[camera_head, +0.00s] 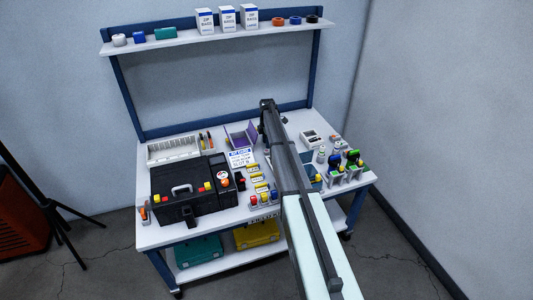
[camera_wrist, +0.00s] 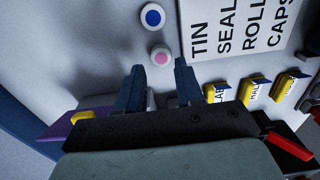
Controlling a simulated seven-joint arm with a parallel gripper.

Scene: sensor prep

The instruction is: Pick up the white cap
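My gripper (camera_wrist: 159,82) is open in the wrist view, its two dark fingers apart with nothing between them. Just beyond the fingertips lies a round white cap-like piece with a pink centre (camera_wrist: 161,54). A similar white-rimmed piece with a blue centre (camera_wrist: 152,15) lies farther up. I cannot tell which, if either, is the white cap. Both lie on the pale bench surface. In the head view my arm reaches over the bench, and its dark end (camera_head: 267,108) hides what is under it; the caps cannot be made out there.
A printed sheet (camera_wrist: 235,25) and several yellow labelled pieces (camera_wrist: 254,90) lie to the right in the wrist view. The head view shows a black case (camera_head: 185,205), a purple holder (camera_head: 236,138), a white divided bin (camera_head: 172,151) and a small white device (camera_head: 312,138).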

